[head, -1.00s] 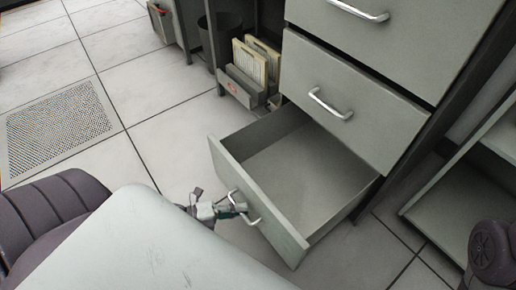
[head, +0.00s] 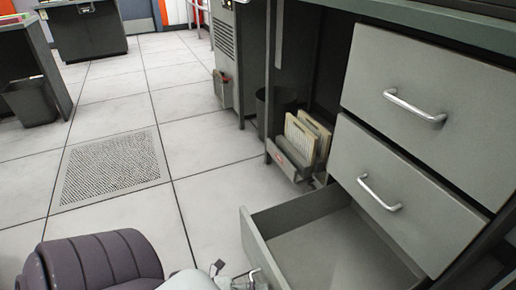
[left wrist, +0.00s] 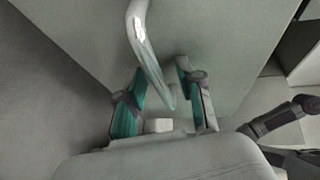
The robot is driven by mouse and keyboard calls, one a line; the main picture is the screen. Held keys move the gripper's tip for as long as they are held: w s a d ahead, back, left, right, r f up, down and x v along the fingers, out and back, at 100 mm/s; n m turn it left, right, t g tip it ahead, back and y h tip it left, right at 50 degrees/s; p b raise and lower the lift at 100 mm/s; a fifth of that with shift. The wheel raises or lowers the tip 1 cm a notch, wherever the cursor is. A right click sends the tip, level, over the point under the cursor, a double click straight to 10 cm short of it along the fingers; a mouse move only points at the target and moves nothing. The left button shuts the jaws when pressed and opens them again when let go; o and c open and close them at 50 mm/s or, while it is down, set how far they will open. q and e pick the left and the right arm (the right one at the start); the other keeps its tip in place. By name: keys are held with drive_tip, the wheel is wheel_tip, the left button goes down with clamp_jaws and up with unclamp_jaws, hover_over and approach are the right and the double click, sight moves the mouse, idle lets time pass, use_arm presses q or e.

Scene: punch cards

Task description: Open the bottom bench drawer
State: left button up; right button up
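The bottom bench drawer (head: 264,240) is pulled out, and its grey interior looks empty. Its lower part and handle are cut off by the bottom edge of the head view. My left gripper (head: 242,279) is partly visible at the drawer's front. In the left wrist view, the drawer's silver handle (left wrist: 147,50) runs down between the teal-padded fingers of my left gripper (left wrist: 161,104). The fingers are spread apart, with gaps beside the handle. My right gripper is not in view.
Two shut drawers, upper (head: 425,95) and middle (head: 400,205), are above the open one. A grey card holder (head: 292,160) with cards stands left of the drawers. A dark bin (head: 30,103) is at the far left. The tiled floor (head: 115,112) is clear around a perforated tile.

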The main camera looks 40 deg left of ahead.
use_arm(q)
drive_tip(key=v, duration=1.2)
drive_tip(key=shift+r, duration=0.15)
